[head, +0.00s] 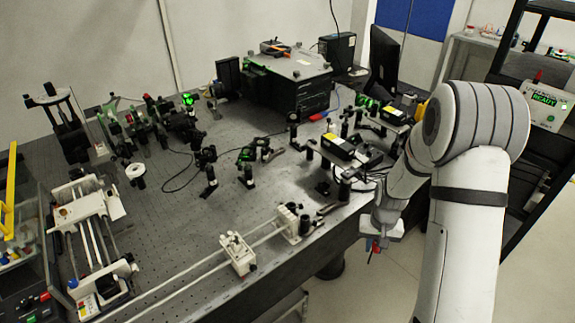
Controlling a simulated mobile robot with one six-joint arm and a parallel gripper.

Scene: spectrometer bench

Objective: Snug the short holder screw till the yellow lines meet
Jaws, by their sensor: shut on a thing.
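My gripper (373,247) hangs just off the right edge of the bench, low and over the floor. Two white holders stand at the bench's front edge, joined by pale rods: one holder (238,254) in the middle front and another (293,223) farther right. My gripper is to the right of both and apart from them. I cannot tell which is the short holder. Its screw and the yellow lines are too small to see.
The dark bench (180,240) carries several optic mounts and a black box (290,85) at the back. Small black posts stand near the right edge, close to my arm. A rack with a green-lit unit (543,103) is at the right. The floor below my gripper looks clear.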

